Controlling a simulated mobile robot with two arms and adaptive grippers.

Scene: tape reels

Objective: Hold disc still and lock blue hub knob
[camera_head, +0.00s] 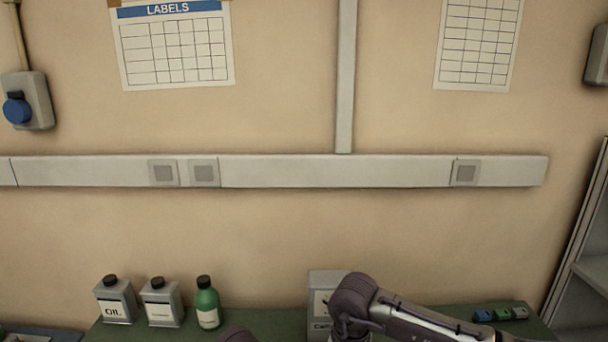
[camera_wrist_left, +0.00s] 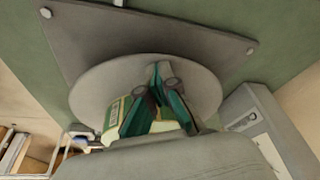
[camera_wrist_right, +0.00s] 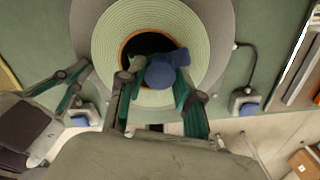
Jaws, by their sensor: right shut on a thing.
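The blue hub knob (camera_wrist_right: 160,73) sits in the dark centre hole of the reel in the right wrist view. My right gripper (camera_wrist_right: 158,82) has its green fingers on both sides of the knob and is shut on it. A pale green tape ring (camera_wrist_right: 205,45) surrounds the hub, with the grey disc (camera_wrist_right: 222,20) behind it. My left gripper (camera_wrist_left: 158,72) has its fingertips over the grey disc (camera_wrist_left: 90,95) in the left wrist view; its finger gap and contact are unclear. It also shows at the disc's left rim in the right wrist view (camera_wrist_right: 82,77).
A grey square plate (camera_wrist_left: 80,30) lies behind the disc. In the head view, two oil cans (camera_head: 116,300) and a green bottle (camera_head: 207,304) stand at the left of the green bench (camera_head: 260,322). Small coloured blocks (camera_head: 500,314) lie at its right; my arm crosses between.

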